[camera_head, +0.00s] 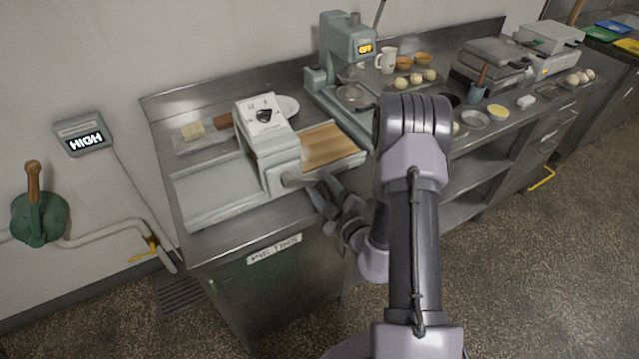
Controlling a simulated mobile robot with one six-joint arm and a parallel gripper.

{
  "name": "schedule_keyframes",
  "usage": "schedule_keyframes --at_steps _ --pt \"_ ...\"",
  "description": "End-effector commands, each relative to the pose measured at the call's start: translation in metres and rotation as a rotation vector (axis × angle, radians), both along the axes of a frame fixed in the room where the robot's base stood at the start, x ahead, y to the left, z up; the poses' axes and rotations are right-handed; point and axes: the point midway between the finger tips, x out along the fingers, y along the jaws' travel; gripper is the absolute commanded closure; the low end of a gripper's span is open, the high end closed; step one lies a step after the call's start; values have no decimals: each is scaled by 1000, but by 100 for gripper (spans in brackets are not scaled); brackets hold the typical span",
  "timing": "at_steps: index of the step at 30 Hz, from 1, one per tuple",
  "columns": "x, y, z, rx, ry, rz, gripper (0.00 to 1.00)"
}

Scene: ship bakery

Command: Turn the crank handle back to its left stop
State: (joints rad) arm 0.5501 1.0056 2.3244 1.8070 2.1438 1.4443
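A white dough sheeter (268,145) stands on the steel counter at the left, with a dark dial on its top. A short grey crank arm (292,181) sticks out from its front right side, low down, towards my gripper (319,184). My gripper's dark fingers are at the outer end of this crank arm, above the counter's front edge. The fingers seem to be at or against the crank; whether they close on it is too small to tell. The crank's grip is not clearly seen and may be hidden by the fingers.
A mixer (345,50) marked OFF stands behind. A wall sign (84,135) reads HIGH; a green wall unit with a wooden handle (33,180) is at far left. The floor in front is free.

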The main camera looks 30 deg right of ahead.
Motion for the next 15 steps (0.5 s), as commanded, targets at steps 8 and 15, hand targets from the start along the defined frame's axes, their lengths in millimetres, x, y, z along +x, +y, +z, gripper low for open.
schedule_keyframes --at_steps 8,15 --pt "0 0 0 0 0 0 100" --pt "0 0 0 0 -1 1 100"
